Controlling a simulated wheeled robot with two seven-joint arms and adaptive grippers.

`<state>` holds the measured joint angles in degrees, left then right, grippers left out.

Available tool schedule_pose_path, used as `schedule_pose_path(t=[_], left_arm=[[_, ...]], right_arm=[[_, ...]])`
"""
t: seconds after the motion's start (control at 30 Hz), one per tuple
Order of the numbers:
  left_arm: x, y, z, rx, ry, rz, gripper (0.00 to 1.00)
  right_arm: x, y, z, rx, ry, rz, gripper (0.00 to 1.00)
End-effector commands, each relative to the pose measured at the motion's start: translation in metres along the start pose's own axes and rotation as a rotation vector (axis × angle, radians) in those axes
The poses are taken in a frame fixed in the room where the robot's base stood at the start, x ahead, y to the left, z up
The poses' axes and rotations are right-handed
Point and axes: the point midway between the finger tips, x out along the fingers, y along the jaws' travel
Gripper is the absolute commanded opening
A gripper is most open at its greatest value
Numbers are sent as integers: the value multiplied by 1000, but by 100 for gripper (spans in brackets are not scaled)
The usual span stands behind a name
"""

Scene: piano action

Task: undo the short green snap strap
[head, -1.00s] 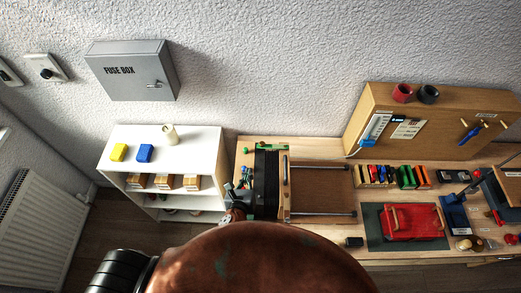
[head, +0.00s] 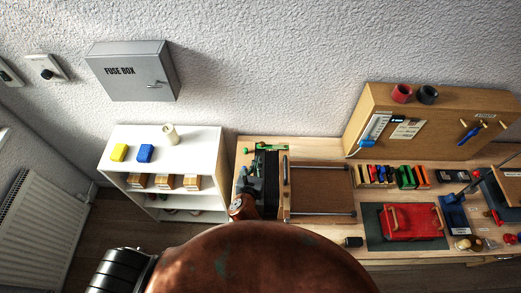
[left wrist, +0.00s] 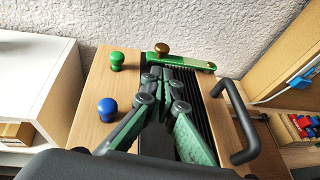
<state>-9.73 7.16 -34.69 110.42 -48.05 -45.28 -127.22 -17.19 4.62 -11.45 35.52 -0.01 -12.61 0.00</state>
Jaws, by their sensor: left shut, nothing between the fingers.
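The short green snap strap (left wrist: 185,61) lies across the far end of a black ridged block (left wrist: 205,110) in the left wrist view, with a brass knob-like snap (left wrist: 162,48) near its left end. The strap also shows small at the back of the bench in the head view (head: 270,146). Whether the snap is fastened is too small to tell. My left gripper (left wrist: 165,80) is shut and empty above the block, its fingertips short of the strap and snap. It hides part of the block. My right gripper is not in view.
A green knob (left wrist: 118,61) and a blue knob (left wrist: 107,110) stand on the wood left of the block. A dark bar handle (left wrist: 245,130) rises at its right. A white shelf (head: 165,140) stands left of the bench, and a wooden panel (head: 430,115) at the back right.

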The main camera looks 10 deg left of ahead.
Motion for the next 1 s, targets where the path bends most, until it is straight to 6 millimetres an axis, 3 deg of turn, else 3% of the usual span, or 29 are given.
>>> schedule_pose_path(t=[0.2, 0.4, 1.0], left_arm=[[41, 0, 5, -1, 0, 1, 0], [61, 0, 10, -2, 1, 0, 0], [71, -1, 14, 2, 1, -4, 0]], right_arm=[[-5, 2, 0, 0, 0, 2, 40], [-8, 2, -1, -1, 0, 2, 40], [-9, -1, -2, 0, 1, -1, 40]])
